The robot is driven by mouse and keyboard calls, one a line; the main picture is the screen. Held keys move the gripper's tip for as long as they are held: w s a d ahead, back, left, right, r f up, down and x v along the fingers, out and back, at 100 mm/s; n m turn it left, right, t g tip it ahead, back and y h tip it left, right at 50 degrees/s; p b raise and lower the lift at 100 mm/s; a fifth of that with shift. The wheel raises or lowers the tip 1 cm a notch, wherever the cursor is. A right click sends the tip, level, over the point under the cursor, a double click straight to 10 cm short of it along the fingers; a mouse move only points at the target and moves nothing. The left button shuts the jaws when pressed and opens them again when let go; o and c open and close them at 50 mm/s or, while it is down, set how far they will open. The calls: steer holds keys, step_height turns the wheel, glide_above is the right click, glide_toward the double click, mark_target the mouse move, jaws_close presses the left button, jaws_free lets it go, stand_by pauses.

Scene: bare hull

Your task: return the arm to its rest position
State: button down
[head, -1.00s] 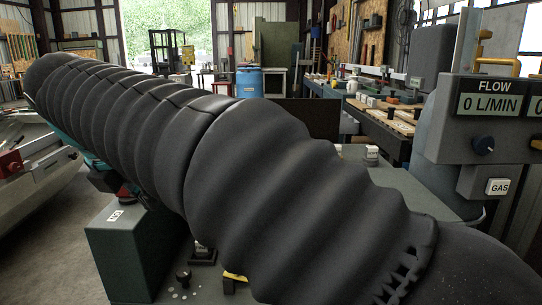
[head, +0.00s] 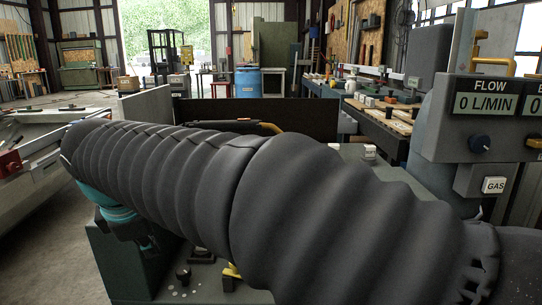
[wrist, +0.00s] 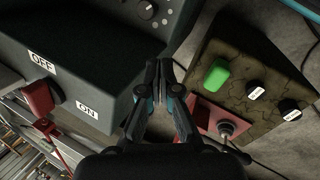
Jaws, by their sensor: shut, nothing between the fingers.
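My gripper (wrist: 160,82) shows in the wrist view, with its two fingers together and nothing between them. It hangs in front of a dark grey box with OFF and ON labels and a red switch (wrist: 37,98). To its right is a worn panel box (wrist: 243,80) with a green button (wrist: 214,76) and dark knobs. The gripper appears apart from both, though the exact gap is hard to judge. In the head view my arm in its black ribbed sleeve crosses the picture, and the gripper is hidden there.
A grey unit with a flow display (head: 490,104) and a GAS label stands at the right. A dark screen (head: 255,118) stands behind my arm. A hull (head: 30,150) lies at the left. A blue barrel (head: 248,82) and benches are farther back.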

steer(key=s+d+f+m, duration=0.3)
steer(key=d+m, duration=0.4)
steer(key=d, duration=0.5)
steer(key=s+d+f+m, duration=0.4)
steer(key=d+m, duration=0.3)
steer(key=d, duration=0.6)
steer(key=s+d+f+m+t, duration=0.1)
steer(key=s+d+f+m, duration=0.2)
steer(key=d+m, duration=0.5)
steer(key=d+f, duration=0.1)
steer(key=d, duration=0.3)
steer(key=shift+s+d, duration=0.15)
steer(key=shift+s, duration=0.2)
